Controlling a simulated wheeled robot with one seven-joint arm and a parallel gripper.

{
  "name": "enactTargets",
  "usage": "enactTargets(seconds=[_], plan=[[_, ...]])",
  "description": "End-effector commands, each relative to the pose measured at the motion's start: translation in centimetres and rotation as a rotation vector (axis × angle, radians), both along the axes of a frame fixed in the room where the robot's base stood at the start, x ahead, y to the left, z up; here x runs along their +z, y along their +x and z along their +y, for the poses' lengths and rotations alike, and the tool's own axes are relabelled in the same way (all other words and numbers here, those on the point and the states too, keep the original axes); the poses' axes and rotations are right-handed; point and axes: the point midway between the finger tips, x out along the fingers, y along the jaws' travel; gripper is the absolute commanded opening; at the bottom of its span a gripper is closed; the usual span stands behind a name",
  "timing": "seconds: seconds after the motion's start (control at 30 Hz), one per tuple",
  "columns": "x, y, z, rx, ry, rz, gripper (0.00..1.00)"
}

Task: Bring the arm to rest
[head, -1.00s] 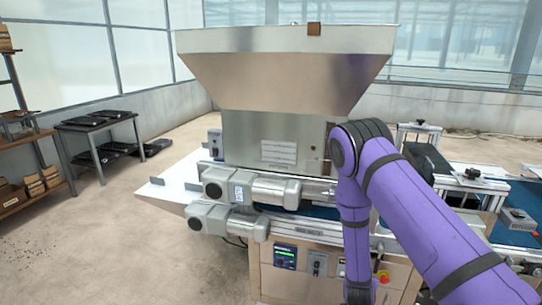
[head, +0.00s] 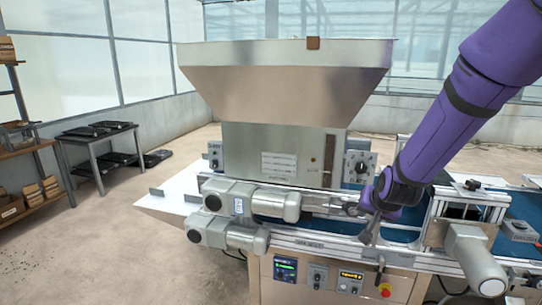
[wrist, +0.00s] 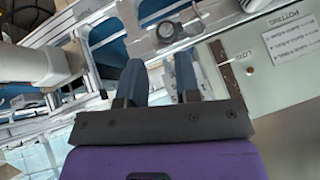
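My purple arm (head: 455,110) comes in from the upper right of the head view and reaches down toward the front of the seeder. My gripper (head: 368,236) hangs at its lower end, in front of the conveyor rail, right of the grey motors. In the wrist view its two blue-grey fingers stand apart with nothing between them (wrist: 158,72). The tray seeder has a large metal hopper (head: 285,85). I cannot tell whether the fingers touch the machine.
Grey cylindrical motors (head: 265,200) jut from the seeder's front. A lower control panel (head: 318,275) has a red-yellow stop button (head: 385,290). A metal frame (head: 465,205) and another motor (head: 475,260) stand right of my gripper. A table with black trays (head: 95,130) and open floor lie left.

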Motion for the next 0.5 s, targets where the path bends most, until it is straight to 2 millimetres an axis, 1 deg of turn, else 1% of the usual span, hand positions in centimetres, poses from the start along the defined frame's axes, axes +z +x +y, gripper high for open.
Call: enactTargets(seconds=[0.03,0.1,0.27,0.3,0.37,0.5], plan=[[1.9,-0.9,-0.1,0.018,0.004,0.0,0.3],[3.8,-2.2,-0.1,0.045,0.004,0.012,0.3],[7.9,-5.7,-0.4,0.107,-0.003,0.04,0.3],[8.9,-6.7,-0.5,0.124,-0.007,0.046,0.3],[10.2,-8.2,-0.6,0.146,-0.014,0.057,0.3],[13.1,-12.0,-1.0,0.197,-0.037,0.08,0.3]])
